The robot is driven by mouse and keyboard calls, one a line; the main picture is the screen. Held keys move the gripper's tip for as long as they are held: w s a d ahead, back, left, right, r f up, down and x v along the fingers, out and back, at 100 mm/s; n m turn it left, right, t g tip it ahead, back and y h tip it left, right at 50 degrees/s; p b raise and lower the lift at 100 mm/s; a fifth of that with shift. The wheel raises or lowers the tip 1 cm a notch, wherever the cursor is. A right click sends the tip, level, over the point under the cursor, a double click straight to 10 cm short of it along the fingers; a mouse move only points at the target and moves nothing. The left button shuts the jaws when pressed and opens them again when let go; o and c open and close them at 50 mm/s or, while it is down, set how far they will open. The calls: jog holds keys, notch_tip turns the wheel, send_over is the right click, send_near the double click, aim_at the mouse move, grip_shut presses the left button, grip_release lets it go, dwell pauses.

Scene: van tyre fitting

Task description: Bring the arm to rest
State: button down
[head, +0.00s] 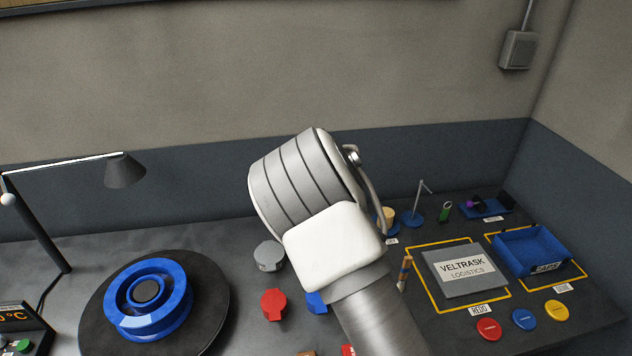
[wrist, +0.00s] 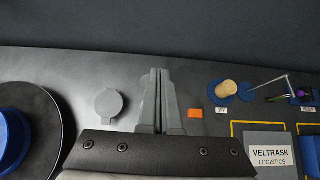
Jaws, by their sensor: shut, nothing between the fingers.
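My gripper (wrist: 160,75) shows in the wrist view with its two grey fingers pressed together and nothing between them. It points out over the dark bench (wrist: 75,72), toward the wall. In the head view my arm is raised over the middle of the bench, and its thick white and grey links hide the fingers. I cannot tell the exact height of the fingertips above the bench.
A blue ring (head: 148,300) lies on a black turntable at left, by a lamp (head: 126,171). A grey round piece (head: 269,256) and red piece (head: 273,304) lie near my arm. A VELTRASK plate (head: 464,270) and blue bin (head: 531,251) stand at right.

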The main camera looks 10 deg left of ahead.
jog(key=d+r+m+t+h+b, duration=0.1)
jog(key=d+r+m, duration=0.45)
jog(key=d, duration=0.25)
jog(key=d+r+m+t+h+b, duration=0.1)
jog(key=d+r+m+h, duration=0.1)
jog(key=d+r+m, duration=0.45)
jog(key=s+d+r+m+h+b, duration=0.1)
jog(key=s+d+m, duration=0.35)
jog(key=d, duration=0.25)
jog(key=s+d+r+m+h+b, duration=0.1)
jog(key=s+d+r+m, duration=0.1)
jog(key=s+d+m, duration=0.35)
jog(key=s+d+m+g+b, duration=0.2)
jog(key=s+d+m+g, duration=0.35)
jog(key=s+m, duration=0.8)
jog(key=s+f+m, duration=0.2)
jog(key=s, duration=0.7)
jog(key=s+f+m+y+b, duration=0.1)
jog(key=s+f+m, duration=0.1)
jog(key=s, duration=0.8)
jog(key=shift+a+f+m, duration=0.25)
jog(key=shift+f+m, duration=0.15)
jog(key=shift+m, duration=0.25)
jog(key=shift+d, duration=0.15)
